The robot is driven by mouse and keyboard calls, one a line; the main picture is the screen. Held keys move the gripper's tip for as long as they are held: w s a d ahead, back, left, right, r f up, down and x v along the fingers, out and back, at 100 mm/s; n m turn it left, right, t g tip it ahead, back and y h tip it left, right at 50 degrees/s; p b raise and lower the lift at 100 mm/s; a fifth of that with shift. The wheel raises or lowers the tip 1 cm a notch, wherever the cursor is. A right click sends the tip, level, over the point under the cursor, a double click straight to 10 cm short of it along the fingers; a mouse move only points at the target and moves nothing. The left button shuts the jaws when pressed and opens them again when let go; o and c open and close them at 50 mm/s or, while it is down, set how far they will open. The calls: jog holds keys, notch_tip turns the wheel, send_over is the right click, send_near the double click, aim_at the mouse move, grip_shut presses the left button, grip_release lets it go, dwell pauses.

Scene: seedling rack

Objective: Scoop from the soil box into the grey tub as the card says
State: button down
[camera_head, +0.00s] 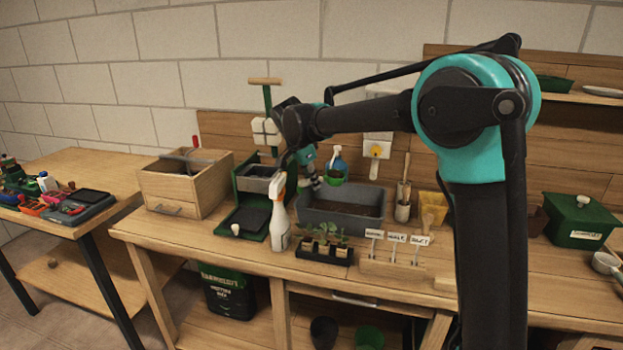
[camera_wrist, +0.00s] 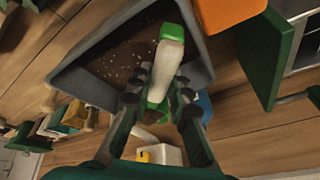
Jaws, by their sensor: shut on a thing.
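My gripper (camera_head: 311,182) is low over the left end of the grey tub (camera_head: 380,214). In the wrist view my gripper (camera_wrist: 160,97) is shut on a pale-handled tool with green parts (camera_wrist: 169,62), seemingly the scoop. Its pale handle lies between the fingers and its green end is over the tub. The grey tub (camera_wrist: 68,76) holds dark brown soil (camera_wrist: 120,65) with pale specks. I cannot tell whether the tool touches the soil or carries any. A white card with a yellow spot (camera_head: 377,147) is at the back wall; its marks are too small to read.
A green stand (camera_head: 249,185) and a white spray bottle (camera_head: 279,218) are close left of the tub. Seedlings (camera_head: 325,240) and a label rack (camera_head: 393,262) stand in front. A wooden box (camera_head: 180,190) is farther left; a lidded green box (camera_head: 582,220) is at right.

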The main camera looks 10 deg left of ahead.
jog(key=t+y, duration=0.1)
jog(key=r+m+t+y, duration=0.1)
jog(key=y, duration=0.1)
jog(key=d+m+t+y, duration=0.1)
jog(key=shift+s+r+t+y, duration=0.1)
jog(key=shift+r+t+y, duration=0.2)
jog(key=shift+y, duration=0.1)
jog(key=shift+s+d+r+m+t+y, duration=0.1)
jog(key=shift+d+r+m+t+y, duration=0.15)
jog(key=shift+m+t+y, duration=0.45)
jog(key=shift+d+r+m+t+y, duration=0.1)
jog(key=shift+d+m+t+y, duration=0.3)
jog(key=shift+t, duration=0.45)
jog(key=shift+s+d+r+m+t+y, duration=0.1)
jog(key=shift+r+m+t+y, duration=0.1)
jog(key=shift+m+t+y, duration=0.45)
jog(key=shift+w, duration=0.1)
